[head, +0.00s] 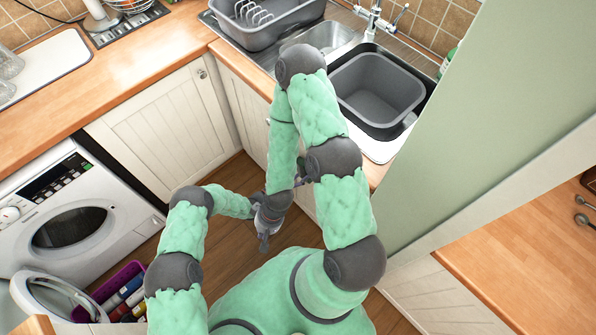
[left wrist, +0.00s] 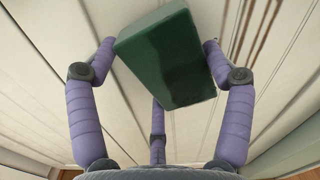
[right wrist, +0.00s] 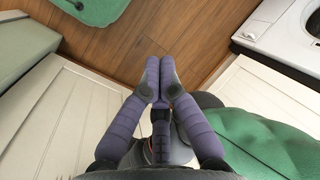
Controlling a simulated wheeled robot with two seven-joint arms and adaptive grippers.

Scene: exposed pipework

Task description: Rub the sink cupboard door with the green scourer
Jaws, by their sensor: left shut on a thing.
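The green scourer (left wrist: 168,55) is a dark green block in the left wrist view, held between the fingers of my left gripper (left wrist: 159,46). It is in front of the white, grooved sink cupboard door (left wrist: 55,45), which carries brown streaks (left wrist: 258,28) at the upper right. I cannot tell whether the scourer touches the door. In the head view my left gripper (head: 302,177) is mostly hidden behind my right arm, and the scourer is hidden. My right gripper (right wrist: 160,62) is shut and empty, pointing down over the wooden floor; the head view also shows it (head: 264,242).
The sink basin (head: 377,90) and dish rack (head: 262,20) are above the cupboard. A washing machine (head: 70,215) with its door open stands at left, near a purple crate (head: 122,275). A green wall (head: 480,120) closes off the right. My two arms cross closely.

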